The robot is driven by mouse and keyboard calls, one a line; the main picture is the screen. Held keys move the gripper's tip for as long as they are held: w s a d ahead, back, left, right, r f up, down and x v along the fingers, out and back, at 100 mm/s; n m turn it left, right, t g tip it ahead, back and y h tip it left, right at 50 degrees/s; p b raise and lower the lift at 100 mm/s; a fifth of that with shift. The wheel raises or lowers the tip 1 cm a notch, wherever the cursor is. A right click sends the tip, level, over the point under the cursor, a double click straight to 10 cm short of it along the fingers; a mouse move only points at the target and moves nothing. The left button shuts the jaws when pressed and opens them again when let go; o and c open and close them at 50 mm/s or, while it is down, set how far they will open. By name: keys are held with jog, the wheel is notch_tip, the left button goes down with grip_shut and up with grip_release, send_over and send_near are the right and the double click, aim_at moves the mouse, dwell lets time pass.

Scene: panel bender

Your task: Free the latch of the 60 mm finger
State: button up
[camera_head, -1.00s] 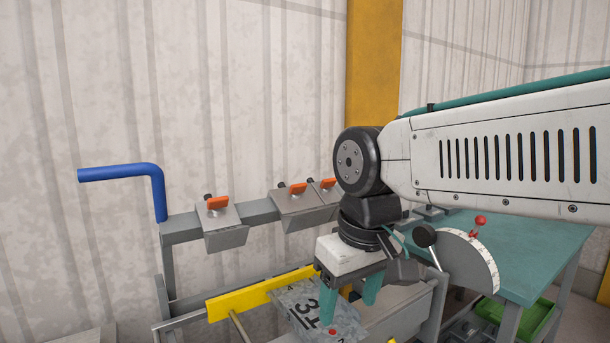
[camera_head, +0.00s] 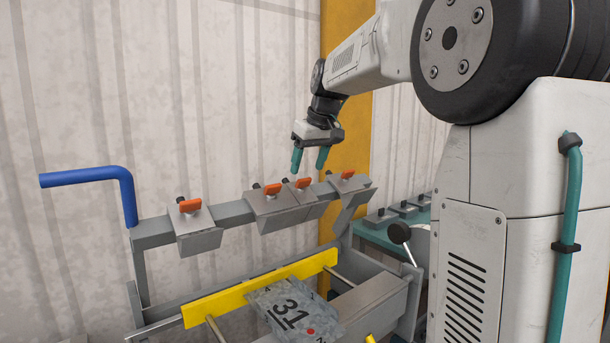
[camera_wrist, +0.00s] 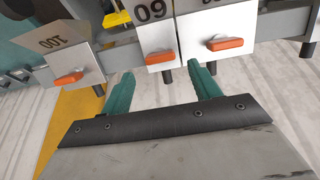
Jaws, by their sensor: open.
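The 60 mm finger (camera_wrist: 157,30) is the narrow plate marked 60, upside down in the wrist view. Its orange latch (camera_wrist: 160,57) lies crosswise on it, just beyond and between my fingertips. In the head view this latch (camera_head: 303,184) is on the narrow finger beside a wider one on the grey beam (camera_head: 236,212). My gripper (camera_head: 309,165) hangs above that latch, pointing down, open and empty. In the wrist view its teal fingers (camera_wrist: 162,74) are spread with a gap to the latch; no contact shows.
A wider finger (camera_wrist: 217,28) adjoins the 60, with its own orange latch (camera_wrist: 225,43). The finger marked 100 (camera_wrist: 68,55) stands apart on the other side. Another finger (camera_head: 198,235) is at the beam's left, near a blue bent handle (camera_head: 90,177). A yellow bar (camera_head: 260,288) lies below.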

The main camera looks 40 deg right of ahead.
aim_at(305, 179)
jog(key=shift+x, duration=1.85)
jog(key=c, duration=1)
